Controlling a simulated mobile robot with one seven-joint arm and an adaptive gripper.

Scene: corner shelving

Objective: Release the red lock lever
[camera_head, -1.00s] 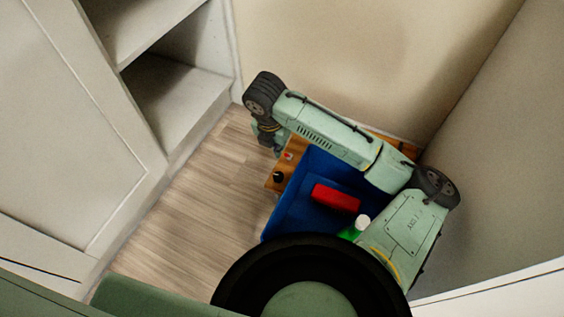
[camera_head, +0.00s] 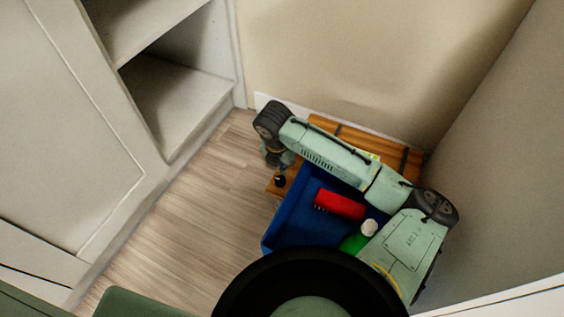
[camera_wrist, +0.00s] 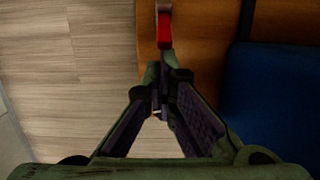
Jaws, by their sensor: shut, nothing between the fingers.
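The red lock lever (camera_wrist: 164,30) shows at the top middle of the wrist view, on a wooden surface (camera_wrist: 200,60) near its left edge. My gripper (camera_wrist: 161,75) is shut and empty, with its fingertips just below the lever's lower end in the picture. I cannot tell whether they touch it. In the head view my gripper (camera_head: 284,164) hangs at the left end of my forearm, over the wooden surface (camera_head: 275,189). The lever cannot be made out there; my gripper and arm cover that area.
A blue bin (camera_head: 274,231) on the wooden piece holds a red block-like item (camera_head: 339,205), a white item (camera_head: 369,228) and a green item (camera_head: 354,243). A black knob (camera_head: 280,181) sits near the gripper. White shelving stands left, walls behind and right. Floor (camera_head: 200,205) at left is clear.

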